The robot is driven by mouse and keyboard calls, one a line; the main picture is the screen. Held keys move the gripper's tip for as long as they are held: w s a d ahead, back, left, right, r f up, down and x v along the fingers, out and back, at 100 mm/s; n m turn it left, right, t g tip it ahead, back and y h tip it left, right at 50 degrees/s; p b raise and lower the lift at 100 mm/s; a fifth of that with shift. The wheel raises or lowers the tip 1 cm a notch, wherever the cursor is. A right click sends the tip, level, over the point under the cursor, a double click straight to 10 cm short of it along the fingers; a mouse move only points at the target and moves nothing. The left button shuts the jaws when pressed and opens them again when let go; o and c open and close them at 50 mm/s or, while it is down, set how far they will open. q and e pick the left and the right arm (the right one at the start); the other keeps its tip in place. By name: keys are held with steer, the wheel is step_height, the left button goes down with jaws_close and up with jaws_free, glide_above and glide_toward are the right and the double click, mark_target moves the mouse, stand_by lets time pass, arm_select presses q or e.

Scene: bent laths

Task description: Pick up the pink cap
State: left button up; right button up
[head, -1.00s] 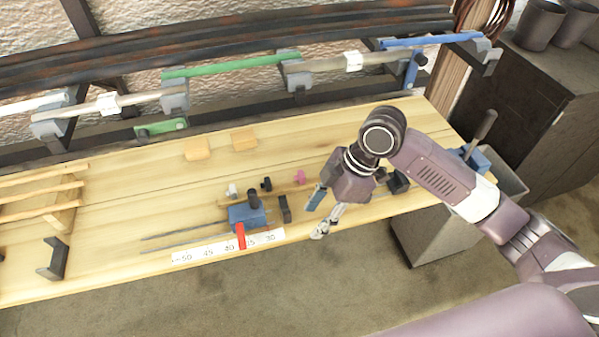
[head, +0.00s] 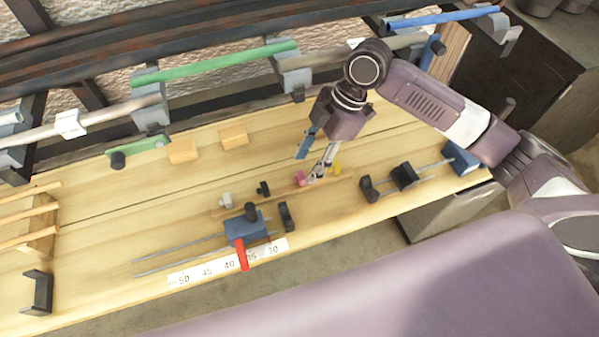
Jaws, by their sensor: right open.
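The small pink cap (head: 299,178) stands on a thin wooden strip on the workbench, near the middle of the head view. My right gripper (head: 309,167) is open. Its blue-tipped finger is up and left, and its silver finger is just right of the cap. I cannot tell whether the silver finger touches the cap. Nothing shows held between the fingers. My left gripper is not in view.
On the same strip are a white cap (head: 226,200), a black cap (head: 263,188) and a yellow one (head: 337,168). A blue clamp block (head: 246,227) with a red pointer stands in front. Wooden blocks (head: 183,151) lie behind.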

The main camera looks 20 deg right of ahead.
mark_target(292, 184)
steer(key=p+x, duration=0.1)
steer(key=x, duration=0.1)
steer(key=p+x, duration=0.1)
steer(key=x, duration=0.1)
steer(key=shift+w+a+f, duration=0.1)
steer(key=shift+w+a, duration=0.05)
steer(key=shift+a, duration=0.35)
steer(key=shift+a+f, duration=0.1)
steer(key=shift+f, duration=0.3)
steer(key=c, duration=0.8)
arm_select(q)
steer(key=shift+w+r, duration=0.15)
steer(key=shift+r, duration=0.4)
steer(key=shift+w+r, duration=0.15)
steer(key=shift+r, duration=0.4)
arm_select(e)
steer(key=shift+c, duration=0.6)
